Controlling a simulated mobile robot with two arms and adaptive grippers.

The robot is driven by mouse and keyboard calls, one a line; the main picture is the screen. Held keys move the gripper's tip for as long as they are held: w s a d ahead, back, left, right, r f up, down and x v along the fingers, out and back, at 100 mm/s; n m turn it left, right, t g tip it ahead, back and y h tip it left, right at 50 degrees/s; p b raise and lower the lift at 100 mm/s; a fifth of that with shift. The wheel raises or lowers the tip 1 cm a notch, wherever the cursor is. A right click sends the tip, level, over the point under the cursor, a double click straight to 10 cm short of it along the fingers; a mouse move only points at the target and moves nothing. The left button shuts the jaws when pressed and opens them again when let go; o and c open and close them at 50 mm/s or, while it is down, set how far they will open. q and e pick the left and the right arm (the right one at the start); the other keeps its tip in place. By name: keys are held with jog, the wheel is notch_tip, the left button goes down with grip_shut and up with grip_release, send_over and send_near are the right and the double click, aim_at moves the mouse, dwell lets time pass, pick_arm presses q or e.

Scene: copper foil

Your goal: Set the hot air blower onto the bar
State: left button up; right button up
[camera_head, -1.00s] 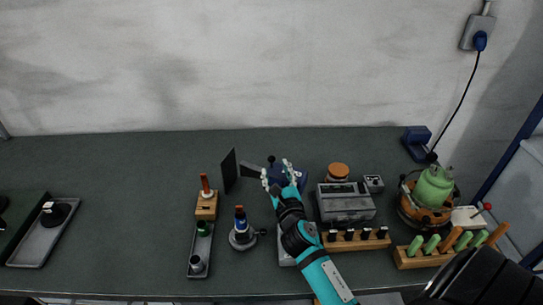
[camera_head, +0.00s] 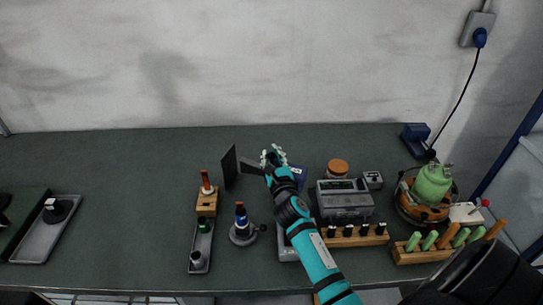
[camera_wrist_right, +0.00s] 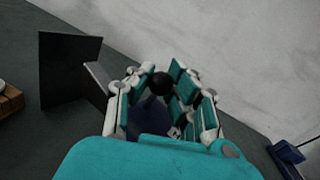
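My right gripper (camera_head: 273,154) reaches over the back of the bench, around a dark blue thing (camera_head: 299,173) with a black ball on top. In the wrist view the gripper's fingers (camera_wrist_right: 163,95) stand apart on either side of the black ball (camera_wrist_right: 160,83) and the dark blue body (camera_wrist_right: 150,112). I cannot see a firm grip. I cannot tell for sure whether this thing is the hot air blower. A dark grey slab (camera_head: 250,167) sticks out left of the fingers, beside an upright black plate (camera_head: 229,167). I cannot single out the bar. My left gripper is out of view.
A grey box device (camera_head: 345,200) and a wooden rack (camera_head: 355,239) stand right of my arm. Left of it are a round-based stand (camera_head: 242,234), a narrow tray (camera_head: 200,262) and a wooden block (camera_head: 207,205).

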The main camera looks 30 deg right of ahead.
grip_shut()
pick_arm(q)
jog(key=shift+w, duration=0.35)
pick_arm(e)
jog(key=shift+w+a, duration=0.1)
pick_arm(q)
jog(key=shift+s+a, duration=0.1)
